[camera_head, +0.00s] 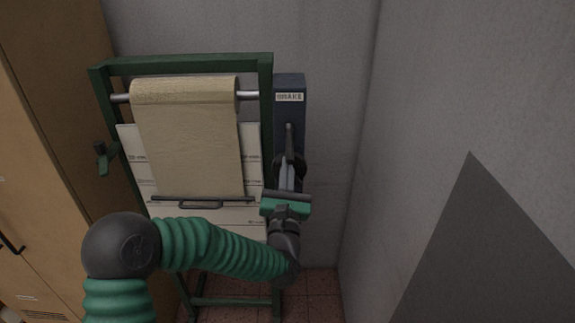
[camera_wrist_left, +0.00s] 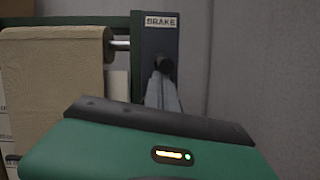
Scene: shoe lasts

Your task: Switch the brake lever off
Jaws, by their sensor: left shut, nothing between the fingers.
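A dark blue panel (camera_head: 290,83) with a white label reading BRAKE stands against the wall, right of the green frame. It also shows in the wrist view (camera_wrist_left: 188,52). The dark brake lever (camera_head: 290,138) is on its front, and its round dark end shows in the wrist view (camera_wrist_left: 163,65). My left gripper (camera_head: 288,172) is shut and empty, with its fingertips at the lower end of the lever. In the wrist view the fingers (camera_wrist_left: 161,92) lie just below the lever's end. I cannot tell whether they touch it. My right gripper is not in view.
A green frame (camera_head: 190,66) holds a roll of brown paper (camera_head: 185,92) on a metal rod, left of the panel. A wooden cabinet (camera_head: 50,130) stands at the far left. Grey walls are behind and at right (camera_head: 450,90), with open space between panel and right wall.

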